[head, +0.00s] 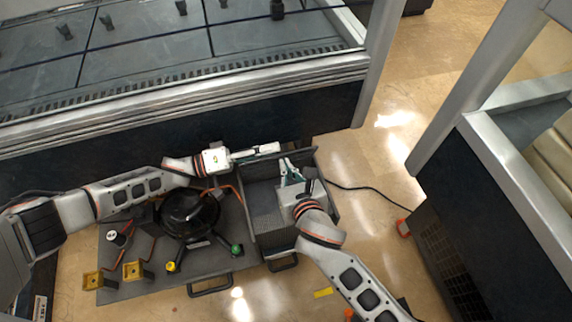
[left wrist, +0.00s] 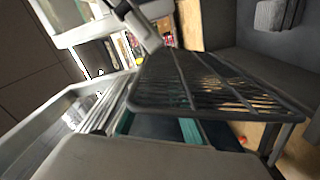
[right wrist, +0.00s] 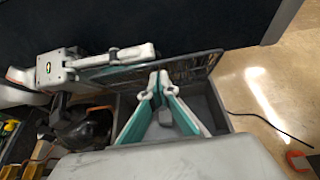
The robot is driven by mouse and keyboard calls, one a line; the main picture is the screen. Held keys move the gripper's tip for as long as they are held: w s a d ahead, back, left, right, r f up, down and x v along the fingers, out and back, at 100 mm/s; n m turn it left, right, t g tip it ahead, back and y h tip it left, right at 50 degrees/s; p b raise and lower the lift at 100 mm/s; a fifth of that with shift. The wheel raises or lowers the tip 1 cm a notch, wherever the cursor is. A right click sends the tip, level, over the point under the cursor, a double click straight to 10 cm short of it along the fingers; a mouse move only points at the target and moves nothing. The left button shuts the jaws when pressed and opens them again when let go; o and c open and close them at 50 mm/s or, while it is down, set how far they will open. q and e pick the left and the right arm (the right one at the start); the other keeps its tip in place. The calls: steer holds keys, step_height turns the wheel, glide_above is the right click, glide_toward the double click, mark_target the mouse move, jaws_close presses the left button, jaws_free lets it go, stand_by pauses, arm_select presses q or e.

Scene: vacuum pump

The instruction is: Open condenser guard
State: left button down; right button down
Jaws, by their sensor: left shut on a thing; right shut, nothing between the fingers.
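The condenser guard is a dark mesh grille in a rounded frame (left wrist: 210,85), seen across the middle of the left wrist view. In the right wrist view the guard (right wrist: 190,68) stands raised along the back of the open grey condenser box (head: 253,215). My left gripper (head: 268,149) is shut on the guard's frame at the box's back edge; the exact contact is partly hidden. My right gripper (right wrist: 158,82) is shut and empty, with its teal fingertips together over the box, in front of the guard. It also shows in the head view (head: 288,170).
A black round pump part (head: 190,212) sits left of the box on a grey base plate with yellow (head: 172,267) and green (head: 237,249) knobs. A large dark-sided bench (head: 300,115) stands close behind. A black cable (head: 370,190) runs right over the open floor.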

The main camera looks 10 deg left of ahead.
arm_select(q)
steer(key=shift+s+a+f, duration=0.1)
steer(key=shift+f, duration=0.15)
arm_select(e)
steer(key=shift+w+a, duration=0.1)
